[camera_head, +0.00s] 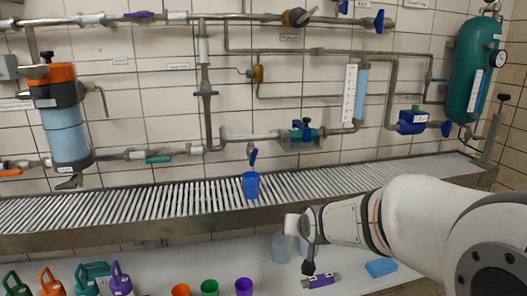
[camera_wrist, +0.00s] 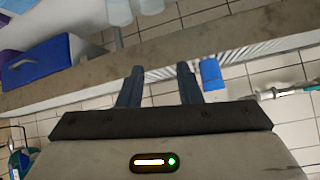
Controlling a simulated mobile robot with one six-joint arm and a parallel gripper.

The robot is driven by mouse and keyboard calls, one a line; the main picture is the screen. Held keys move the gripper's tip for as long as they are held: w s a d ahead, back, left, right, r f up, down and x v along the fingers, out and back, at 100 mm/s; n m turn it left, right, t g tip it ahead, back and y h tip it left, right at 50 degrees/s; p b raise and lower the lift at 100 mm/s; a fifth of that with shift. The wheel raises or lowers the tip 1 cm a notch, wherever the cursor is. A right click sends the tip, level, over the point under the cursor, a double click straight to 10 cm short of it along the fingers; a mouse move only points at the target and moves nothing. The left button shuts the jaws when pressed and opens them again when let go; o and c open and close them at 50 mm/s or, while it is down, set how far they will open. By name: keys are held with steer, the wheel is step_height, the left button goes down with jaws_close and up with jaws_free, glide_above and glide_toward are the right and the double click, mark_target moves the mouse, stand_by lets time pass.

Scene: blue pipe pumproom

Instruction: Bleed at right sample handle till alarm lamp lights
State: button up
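A small blue handle (camera_head: 253,157) hangs from the pipework at mid-wall, just above a blue cup (camera_head: 250,185) on the grated trough. The labels are too small to read, so I cannot tell for sure that it is the right sample handle. I cannot identify the alarm lamp; a small yellow fitting (camera_head: 258,74) sits higher on the wall. My gripper (camera_head: 308,268) is below and right of the cup, in front of the trough, apart from both handle and cup. In the wrist view my gripper (camera_wrist: 158,76) has its fingers spread with nothing between; the blue cup (camera_wrist: 210,73) shows beyond.
The grated trough's front edge (camera_head: 120,240) runs across the scene. On the white bench below are clear cups (camera_head: 281,247), a purple item (camera_head: 320,281), a blue block (camera_head: 381,267), coloured cups and jugs. A blue-and-orange cylinder (camera_head: 66,130) and a green tank (camera_head: 473,70) flank the pipes.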

mark_target(255, 159)
steer(key=w+a+r+t+y, duration=0.1)
steer(key=w+a+r+t, duration=0.1)
steer(key=w, duration=0.4)
steer(key=w+a+r+t+y+p, duration=0.1)
steer(key=w+a+r+t, duration=0.2)
steer(key=w+a+r, duration=0.2)
steer(key=w+a+r+t+y+p, duration=0.1)
steer(key=w+a+r+t, duration=0.1)
steer(key=w+a, duration=0.4)
steer(key=shift+w+a+r+t, duration=0.15)
steer(key=shift+w+r, duration=0.25)
steer(key=shift+w, duration=0.4)
steer(key=shift+w+a+r+t, duration=0.15)
steer(key=shift+w+r, duration=0.25)
steer(key=shift+w, duration=0.4)
jaws_close()
